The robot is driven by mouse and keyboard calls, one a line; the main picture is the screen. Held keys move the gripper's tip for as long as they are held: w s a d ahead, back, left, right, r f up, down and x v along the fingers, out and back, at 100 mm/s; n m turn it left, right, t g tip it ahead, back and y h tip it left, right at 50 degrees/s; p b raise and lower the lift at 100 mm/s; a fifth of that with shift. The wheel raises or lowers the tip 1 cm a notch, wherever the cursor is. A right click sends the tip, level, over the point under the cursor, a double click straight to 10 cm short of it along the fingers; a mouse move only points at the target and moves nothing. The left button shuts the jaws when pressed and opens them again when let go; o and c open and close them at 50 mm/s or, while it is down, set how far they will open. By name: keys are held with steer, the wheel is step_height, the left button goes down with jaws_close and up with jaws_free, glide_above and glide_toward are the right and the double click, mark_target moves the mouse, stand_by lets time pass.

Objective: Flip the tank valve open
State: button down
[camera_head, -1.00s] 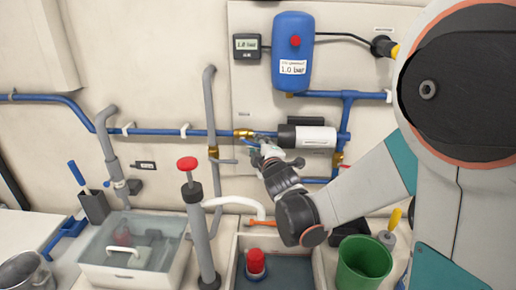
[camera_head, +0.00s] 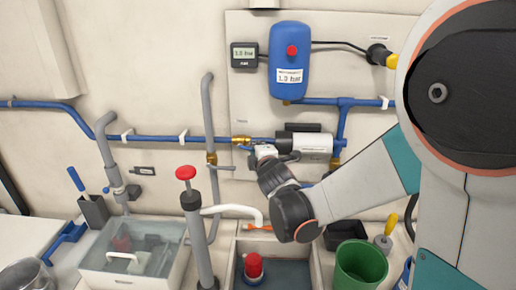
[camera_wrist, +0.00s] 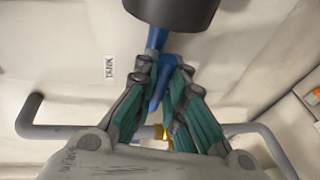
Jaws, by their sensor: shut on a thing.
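A brass valve (camera_head: 241,140) sits on the blue pipe along the wall, left of the white pump. My gripper (camera_head: 258,148) is just to the right of this valve and hides most of its lever. In the wrist view my gripper (camera_wrist: 158,88) has its green-lined fingers closed around a blue lever (camera_wrist: 159,92). A small label reading "TANK" (camera_wrist: 109,68) is on the panel left of the lever. A bit of brass (camera_wrist: 160,132) shows between the fingers. The lever's exact angle is hard to tell.
The white pump (camera_head: 305,142) is close on the right. The blue pressure tank (camera_head: 289,60) hangs above. A second brass fitting (camera_head: 212,158) is on the grey pipe at left. A red-topped hand pump (camera_head: 187,174) and a green bucket (camera_head: 360,262) stand below.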

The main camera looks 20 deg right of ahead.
steer(key=c, duration=1.6)
jaws_free()
steer(key=shift+c, duration=0.2)
steer(key=v, duration=1.2)
steer(key=s+f+m+g, duration=0.3)
steer(key=s+m, duration=0.5)
steer(key=s, duration=0.3)
steer(key=s+d+f+m+g+y, duration=0.1)
steer(key=s+f+m+g, duration=0.1)
steer(key=s+m+g, duration=0.3)
steer(key=s+m, duration=0.3)
steer(key=s, duration=0.3)
steer(key=shift+s+f+m+g, duration=0.3)
steer(key=shift+f+g, duration=0.1)
